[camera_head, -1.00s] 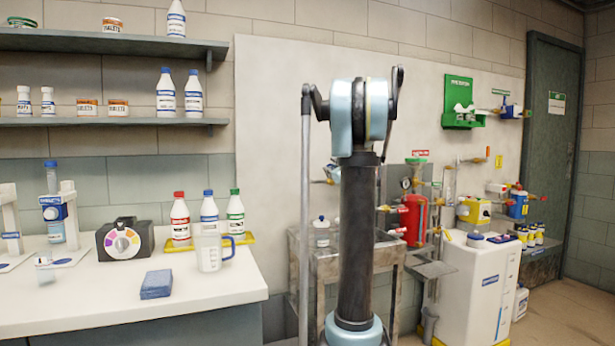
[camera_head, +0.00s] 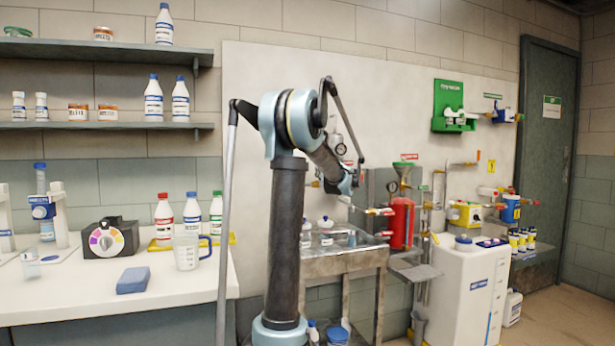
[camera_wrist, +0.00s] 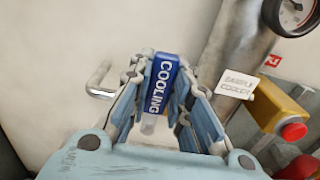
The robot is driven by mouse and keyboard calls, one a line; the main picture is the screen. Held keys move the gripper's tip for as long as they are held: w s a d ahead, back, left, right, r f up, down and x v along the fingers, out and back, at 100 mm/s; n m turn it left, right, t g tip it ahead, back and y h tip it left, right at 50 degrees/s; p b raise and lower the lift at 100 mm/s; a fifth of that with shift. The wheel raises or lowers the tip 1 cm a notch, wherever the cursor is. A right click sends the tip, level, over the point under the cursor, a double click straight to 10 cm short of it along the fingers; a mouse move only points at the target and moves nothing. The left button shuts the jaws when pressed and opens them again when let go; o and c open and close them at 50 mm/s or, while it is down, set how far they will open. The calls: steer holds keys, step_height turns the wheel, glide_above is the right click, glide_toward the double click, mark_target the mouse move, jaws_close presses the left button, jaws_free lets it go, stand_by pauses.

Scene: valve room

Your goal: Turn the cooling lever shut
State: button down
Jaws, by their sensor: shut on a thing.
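The cooling lever (camera_wrist: 161,84) has a blue handle marked COOLING in white. In the wrist view it stands nearly upright between the two fingers of my gripper (camera_wrist: 160,100). The gripper is shut on this handle, with a finger on each side. A clear stub shows just below the handle, and a bent metal pipe (camera_wrist: 101,86) comes out of the wall to its left. In the head view my gripper (camera_head: 346,186) is at the wall panel above the metal bench; the lever cannot be made out there.
A grey cylinder (camera_wrist: 236,45) with a gauge (camera_wrist: 293,13) stands close right of the lever. A white "sample cooler" tag (camera_wrist: 239,84) and a yellow fitting with a red knob (camera_wrist: 294,132) are beside it. The metal bench (camera_head: 345,258) is below.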

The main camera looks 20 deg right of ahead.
steer(key=shift+d, duration=0.1)
stand_by(0.5)
steer(key=c, duration=1.5)
jaws_free()
steer(key=shift+o, duration=0.2)
steer(key=s+a, duration=0.1)
steer(key=s, duration=1)
steer(key=shift+s, duration=0.4)
steer(key=shift+f, duration=0.1)
